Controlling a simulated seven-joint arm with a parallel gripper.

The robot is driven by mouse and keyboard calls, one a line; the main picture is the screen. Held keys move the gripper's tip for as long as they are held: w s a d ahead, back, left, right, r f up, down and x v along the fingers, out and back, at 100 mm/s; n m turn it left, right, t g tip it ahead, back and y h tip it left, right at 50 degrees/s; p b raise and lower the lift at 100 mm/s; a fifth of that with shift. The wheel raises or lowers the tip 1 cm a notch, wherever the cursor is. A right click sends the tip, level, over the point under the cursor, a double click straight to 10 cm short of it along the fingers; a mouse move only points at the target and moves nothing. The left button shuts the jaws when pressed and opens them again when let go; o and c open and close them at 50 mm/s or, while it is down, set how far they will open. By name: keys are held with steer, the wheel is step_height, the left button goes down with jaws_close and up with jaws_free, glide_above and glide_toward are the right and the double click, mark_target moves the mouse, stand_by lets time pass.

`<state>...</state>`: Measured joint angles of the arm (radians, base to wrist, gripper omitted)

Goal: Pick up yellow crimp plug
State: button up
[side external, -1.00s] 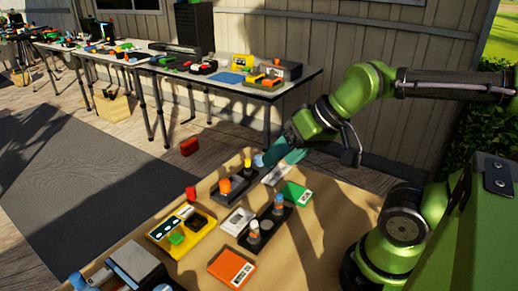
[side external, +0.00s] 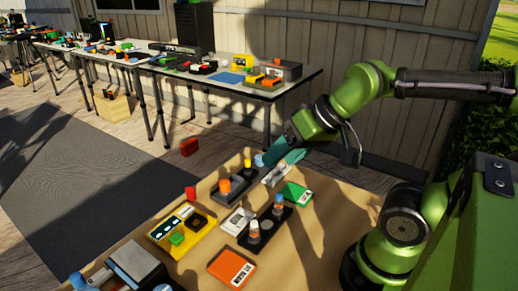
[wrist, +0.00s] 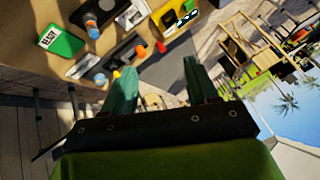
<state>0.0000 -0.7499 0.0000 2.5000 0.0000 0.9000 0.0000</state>
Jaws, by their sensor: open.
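The yellow-topped plug (side external: 247,164) stands at the far end of a dark holder on the table, beside an orange cap (side external: 224,185). In the wrist view a small yellow piece (wrist: 116,74) shows by the left finger, and its lower part is hard to make out. My gripper (side external: 272,160) is over the table's far edge, just right of the plug, with teal fingers tilted down toward it. In the wrist view the fingers are apart with nothing held between them.
A light blue ball (side external: 258,160) sits between the plug and my fingers. A white card (side external: 276,175), a green box (side external: 296,193) and a second dark holder (side external: 284,213) with plugs lie nearer. A red cylinder (side external: 191,193) stands to the left.

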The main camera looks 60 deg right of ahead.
stand_by(0.3)
steer(key=m+g+h, duration=0.2)
steer(key=m+g, duration=0.5)
steer(key=m, duration=2.2)
glide_above(248, 160)
step_height(248, 160, down, 5)
step_height(248, 160, down, 11)
steer(key=shift+w+r, duration=0.15)
steer(key=shift+f, duration=2.65)
jaws_close()
